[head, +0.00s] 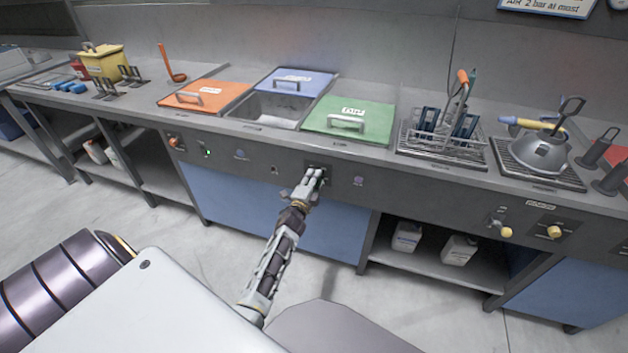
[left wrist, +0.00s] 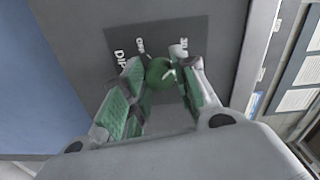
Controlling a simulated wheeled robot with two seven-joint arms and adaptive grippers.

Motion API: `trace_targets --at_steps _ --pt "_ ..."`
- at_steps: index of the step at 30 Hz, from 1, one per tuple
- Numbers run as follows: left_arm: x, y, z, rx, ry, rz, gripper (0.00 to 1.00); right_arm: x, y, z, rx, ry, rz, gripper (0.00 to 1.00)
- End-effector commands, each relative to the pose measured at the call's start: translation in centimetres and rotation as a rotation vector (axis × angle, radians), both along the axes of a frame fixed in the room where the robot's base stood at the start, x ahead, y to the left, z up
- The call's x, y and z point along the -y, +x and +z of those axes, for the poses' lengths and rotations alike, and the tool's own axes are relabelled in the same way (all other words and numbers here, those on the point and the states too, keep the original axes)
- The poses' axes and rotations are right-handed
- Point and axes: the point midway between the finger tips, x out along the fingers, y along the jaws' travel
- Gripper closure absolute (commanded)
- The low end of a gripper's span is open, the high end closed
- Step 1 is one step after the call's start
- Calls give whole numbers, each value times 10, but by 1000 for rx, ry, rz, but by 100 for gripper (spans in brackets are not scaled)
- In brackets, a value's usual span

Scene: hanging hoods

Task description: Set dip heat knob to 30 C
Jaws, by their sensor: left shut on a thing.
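The dip heat knob (left wrist: 160,72) is a small round green knob with a pale pointer mark, on a dark plate (left wrist: 125,28) lettered "DIP". The scale marks around it are rotated and partly hidden, so I cannot read the setting surely. My left gripper (left wrist: 163,80) is shut on the knob, with one green-padded finger on each side. In the head view my left gripper (head: 314,176) reaches the counter's front panel below the green lid (head: 350,118) and covers the knob. My right gripper is in neither view.
Orange (head: 206,95) and blue (head: 298,80) lids lie on the counter beside an open basin (head: 272,108). A wire rack (head: 440,140) stands to the right. Other controls, including yellow knobs (head: 555,231), sit along the front panel. The grey floor in front is clear.

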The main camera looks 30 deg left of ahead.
Motion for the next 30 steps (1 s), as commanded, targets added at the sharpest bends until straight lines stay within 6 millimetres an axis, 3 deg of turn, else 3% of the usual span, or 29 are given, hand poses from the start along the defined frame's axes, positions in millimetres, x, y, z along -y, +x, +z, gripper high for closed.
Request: trace_targets --at_steps 1,6,20,30 --pt "1 0 -1 -2 -1 -1 69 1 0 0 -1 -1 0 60" --pt "1 0 -1 -1 -1 0 50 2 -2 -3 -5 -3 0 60" --pt "0 0 3 0 -1 -1 50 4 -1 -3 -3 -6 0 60" --pt "0 0 27 3 2 -2 50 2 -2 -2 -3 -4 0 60"
